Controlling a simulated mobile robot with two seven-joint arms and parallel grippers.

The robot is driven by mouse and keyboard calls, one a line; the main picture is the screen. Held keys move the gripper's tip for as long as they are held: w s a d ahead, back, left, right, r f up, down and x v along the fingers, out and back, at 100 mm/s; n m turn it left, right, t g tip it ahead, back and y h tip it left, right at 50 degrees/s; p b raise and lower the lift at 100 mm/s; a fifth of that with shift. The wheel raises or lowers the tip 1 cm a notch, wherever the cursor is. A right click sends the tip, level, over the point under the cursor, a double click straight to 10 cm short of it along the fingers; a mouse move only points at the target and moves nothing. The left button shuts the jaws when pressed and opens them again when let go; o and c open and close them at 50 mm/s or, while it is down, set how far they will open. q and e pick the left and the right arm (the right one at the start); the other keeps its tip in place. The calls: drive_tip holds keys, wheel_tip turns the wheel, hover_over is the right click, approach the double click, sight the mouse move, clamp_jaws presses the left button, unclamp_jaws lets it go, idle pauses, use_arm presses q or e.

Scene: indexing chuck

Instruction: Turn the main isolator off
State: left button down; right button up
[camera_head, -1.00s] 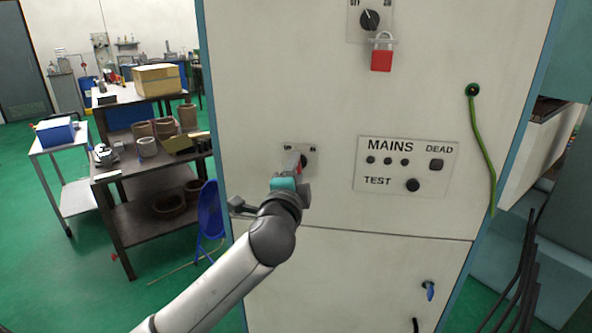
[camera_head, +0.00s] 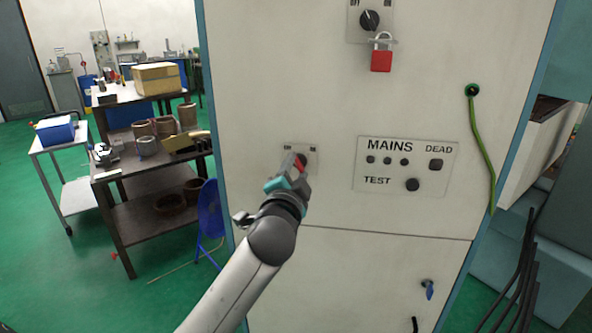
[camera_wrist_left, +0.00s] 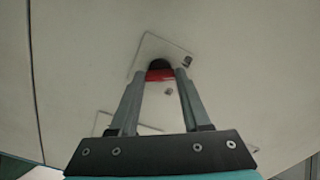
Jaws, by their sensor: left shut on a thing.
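A small light plate (camera_head: 312,152) on the cabinet front carries a switch with a red handle (camera_head: 300,167) and a dark hub. Its lettering is too small to read. My left gripper (camera_head: 297,165) is at this plate, shut on the red handle. In the left wrist view, the red handle (camera_wrist_left: 160,75) lies between the two fingertips, in front of the black hub (camera_wrist_left: 159,64). The fingers partly hide the handle in the head view, so its exact angle is hard to tell. My right gripper is not in view.
Above, another plate holds a black knob (camera_head: 369,19), with a red padlock (camera_head: 381,57) hanging below it. To the right is the MAINS test panel (camera_head: 405,166). A green cable (camera_head: 482,145) hangs at the cabinet's right. A cluttered bench (camera_head: 140,165) stands left.

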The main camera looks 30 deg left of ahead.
use_arm(q)
drive_tip(key=shift+c, duration=1.8)
unclamp_jaws()
drive_tip(key=p+v, duration=0.2)
drive_tip(key=v, duration=1.3)
drive_tip(key=shift+s, duration=0.15)
